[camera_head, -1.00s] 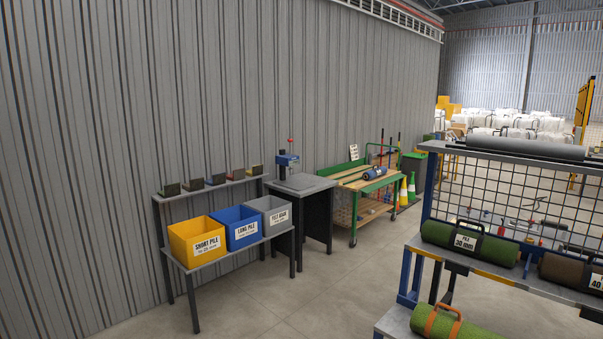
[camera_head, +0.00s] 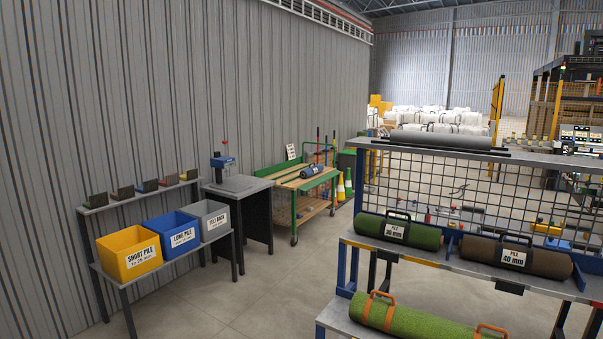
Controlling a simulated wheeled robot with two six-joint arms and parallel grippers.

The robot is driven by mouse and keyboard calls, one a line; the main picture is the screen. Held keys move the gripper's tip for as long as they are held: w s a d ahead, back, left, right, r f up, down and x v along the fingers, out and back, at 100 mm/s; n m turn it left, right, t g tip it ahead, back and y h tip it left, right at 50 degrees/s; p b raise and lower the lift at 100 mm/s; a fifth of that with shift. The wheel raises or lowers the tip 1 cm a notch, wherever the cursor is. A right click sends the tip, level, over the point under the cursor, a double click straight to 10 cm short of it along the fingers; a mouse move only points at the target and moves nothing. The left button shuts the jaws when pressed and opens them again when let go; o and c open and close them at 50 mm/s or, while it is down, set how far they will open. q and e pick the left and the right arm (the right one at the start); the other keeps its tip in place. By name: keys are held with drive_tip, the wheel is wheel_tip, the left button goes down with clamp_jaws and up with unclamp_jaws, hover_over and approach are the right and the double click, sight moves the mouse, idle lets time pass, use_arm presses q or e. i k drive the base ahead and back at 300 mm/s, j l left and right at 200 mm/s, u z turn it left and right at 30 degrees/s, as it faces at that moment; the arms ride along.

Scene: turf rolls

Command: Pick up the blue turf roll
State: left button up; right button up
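A small blue roll with a dark handle and a pale label (camera_head: 314,171) lies on the slatted wooden top of a green cart (camera_head: 292,182), in the middle distance against the wall side. It looks like the blue turf roll, though it is small in view. Neither of my grippers shows in the head view.
A shelf rack (camera_head: 455,265) on the right holds a green roll (camera_head: 400,231), a brown roll (camera_head: 515,257) and a lower green roll with orange straps (camera_head: 420,320). Yellow (camera_head: 130,255) and blue (camera_head: 172,234) bins stand left. Floor between is clear.

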sight(313, 171)
drive_tip(key=i+j+u, duration=0.15)
drive_tip(key=i+u, duration=0.2)
drive_tip(key=i, duration=0.45)
drive_tip(key=i+u, duration=0.35)
drive_tip(key=i, duration=0.45)
drive_tip(key=i+u, duration=0.35)
drive_tip(key=i, duration=0.35)
drive_tip(key=i+u, duration=0.4)
drive_tip(key=i, duration=0.3)
drive_tip(key=i+z, duration=0.15)
drive_tip(key=i, duration=0.15)
drive_tip(key=i+j+z, duration=0.2)
drive_tip(key=i, duration=0.15)
drive_tip(key=i+z, duration=0.2)
drive_tip(key=z, duration=0.2)
drive_tip(key=i+z, duration=0.2)
drive_tip(key=z, duration=0.15)
drive_tip(key=i+z, duration=0.2)
drive_tip(key=z, duration=0.2)
drive_tip(key=i+l+z, duration=0.2)
drive_tip(key=i+z, duration=0.65)
drive_tip(key=i+l, duration=0.1)
drive_tip(key=i, duration=1.8)
drive_tip(key=i+u, duration=0.2)
drive_tip(key=i, duration=0.4)
drive_tip(key=i+l+u, duration=0.15)
drive_tip(key=i, duration=0.5)
drive_tip(key=i+l+u, duration=0.2)
drive_tip(key=i, duration=0.4)
